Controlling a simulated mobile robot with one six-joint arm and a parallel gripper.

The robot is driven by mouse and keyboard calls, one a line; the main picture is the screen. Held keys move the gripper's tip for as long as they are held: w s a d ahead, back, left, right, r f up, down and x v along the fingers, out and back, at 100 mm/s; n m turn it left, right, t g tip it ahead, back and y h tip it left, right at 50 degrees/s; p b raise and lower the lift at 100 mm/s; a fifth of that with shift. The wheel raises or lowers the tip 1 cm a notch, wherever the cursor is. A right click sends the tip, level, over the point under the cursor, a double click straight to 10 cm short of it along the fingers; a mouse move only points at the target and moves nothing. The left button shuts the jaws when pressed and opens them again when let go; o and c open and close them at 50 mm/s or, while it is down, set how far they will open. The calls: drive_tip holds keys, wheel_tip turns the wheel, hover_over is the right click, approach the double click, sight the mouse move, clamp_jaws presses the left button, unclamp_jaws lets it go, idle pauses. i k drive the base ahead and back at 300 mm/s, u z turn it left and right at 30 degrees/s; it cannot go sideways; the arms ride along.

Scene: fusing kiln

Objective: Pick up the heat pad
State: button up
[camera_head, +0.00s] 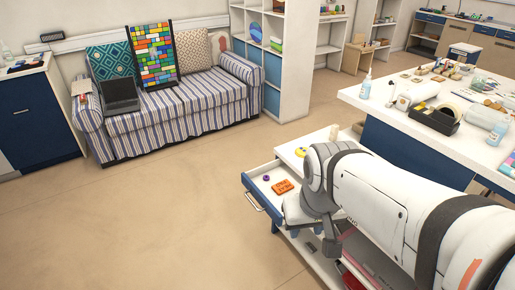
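An orange flat piece with small holes or bumps (282,187) lies inside an open drawer (262,196) near the middle of the view. It may be the heat pad; I cannot be sure at this size. My white arm fills the lower right and hides part of the drawer and the cabinet. Grey parts at its lower end (330,236) hang to the right of the orange piece, apart from it in the picture. The fingertips are not clear, so I cannot tell whether my gripper is open or holds anything.
A small purple ring (266,177) lies near the orange piece in the drawer. A yellow item (301,152) is on the white cabinet top behind. A cluttered white worktable (385,112) stands at right, a striped sofa (180,112) at back left. The floor at left is clear.

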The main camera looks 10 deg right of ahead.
sight(280, 188)
drive_tip(key=u, duration=0.1)
drive_tip(key=i, duration=1)
drive_tip(key=u, duration=0.05)
